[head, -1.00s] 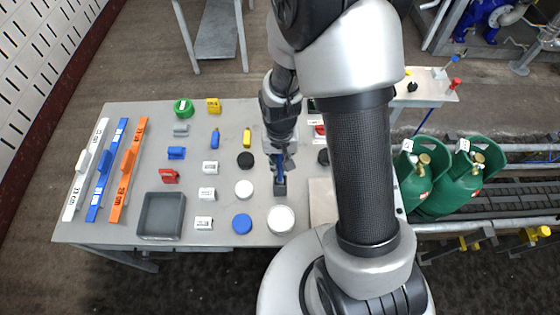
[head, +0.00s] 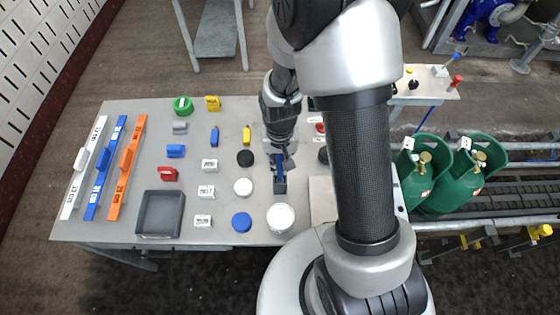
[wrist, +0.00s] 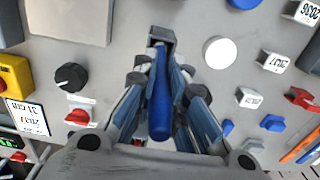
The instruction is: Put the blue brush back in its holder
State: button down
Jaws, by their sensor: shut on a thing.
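The blue brush (wrist: 160,105) is held between the fingers of my gripper (wrist: 160,82), which is shut on it. The brush also shows in the head view (head: 279,170), partly hidden by my gripper. The holder is a small dark grey block (head: 280,187) on the table, and in the wrist view (wrist: 162,32) it lies at the brush's far end. The far end of the brush meets or overlaps the holder in the picture. I cannot tell whether it is inside or just above it.
A white round lid (head: 281,217) stands close in front of the holder. A black knob (head: 245,158) and a white disc (head: 243,187) are to its left. A grey tray (head: 160,214) and several coloured blocks fill the table's left. Green gas cylinders (head: 470,175) stand at the right.

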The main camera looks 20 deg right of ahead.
jog(key=shift+f, duration=0.15)
jog(key=c, duration=1.6)
grip_release()
jog(key=shift+o, duration=0.2)
notch_tip(320, 180, up, 12)
jog(key=shift+r, duration=0.1)
jog(key=shift+r, duration=0.15)
jog(key=s+r+n+t+b, duration=0.3)
jog(key=s+r+t, duration=0.1)
jog(key=s+r, duration=0.8)
jog(key=s, duration=0.3)
jog(key=shift+r+n+t, duration=0.3)
